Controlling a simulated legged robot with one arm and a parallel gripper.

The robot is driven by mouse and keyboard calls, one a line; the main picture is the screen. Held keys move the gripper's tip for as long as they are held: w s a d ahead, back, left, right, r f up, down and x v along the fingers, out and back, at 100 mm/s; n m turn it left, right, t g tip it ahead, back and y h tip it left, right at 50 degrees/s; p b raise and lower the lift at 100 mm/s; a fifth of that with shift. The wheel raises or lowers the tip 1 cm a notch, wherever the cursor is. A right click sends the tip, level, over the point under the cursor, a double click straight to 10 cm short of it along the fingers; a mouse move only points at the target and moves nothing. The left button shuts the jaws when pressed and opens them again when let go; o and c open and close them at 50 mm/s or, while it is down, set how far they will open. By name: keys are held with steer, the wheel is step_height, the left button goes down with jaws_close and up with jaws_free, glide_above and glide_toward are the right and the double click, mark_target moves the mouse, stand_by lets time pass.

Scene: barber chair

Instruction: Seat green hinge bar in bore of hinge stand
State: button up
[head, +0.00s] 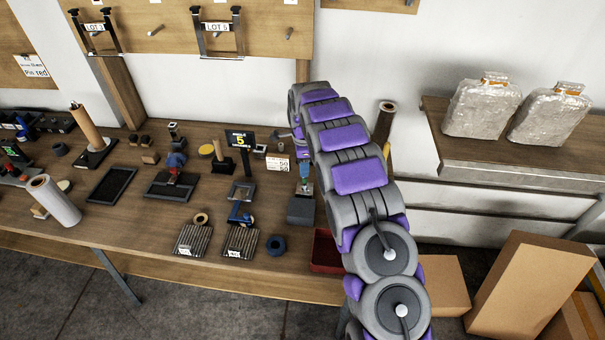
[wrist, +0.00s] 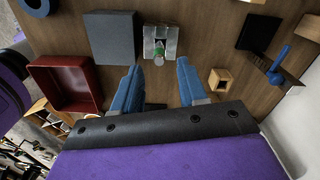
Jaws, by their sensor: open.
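A silver metal block with a slot, which looks like the hinge stand (wrist: 149,33), stands on the table ahead of my fingertips in the wrist view. A small pale green piece, likely the green hinge bar (wrist: 158,60), shows at its near side, between my fingertips. I cannot tell whether it sits in the bore. My gripper (wrist: 157,67) is open, its two blue fingers apart on either side of the green piece, with no clear contact. In the head view my gripper (head: 305,172) points down at the table, and the arm hides part of the area.
A small wooden box (wrist: 221,80) and a blue part (wrist: 276,68) lie to the right. A sign marked 5 (head: 240,139) stands left of my gripper.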

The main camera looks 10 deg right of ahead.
steer(key=r, duration=0.3)
steer(key=shift+d+r, duration=0.15)
steer(key=shift+d, duration=0.2)
steer(key=shift+d+r, duration=0.1)
steer(key=shift+r, duration=0.4)
steer(key=s+d+r+n, duration=0.1)
steer(key=s+r+n, duration=0.3)
steer(key=s+r, duration=0.6)
steer(key=s+r+n, duration=0.5)
steer(key=s, duration=0.8)
steer(key=s+a+n+g, duration=0.1)
steer(key=s+n, duration=0.9)
steer(key=s, duration=1.9)
steer(key=shift+s+a+f+g, duration=0.2)
steer(key=shift+s+f+g, duration=0.1)
steer(key=shift+s+g, duration=0.1)
steer(key=shift+o, duration=0.3)
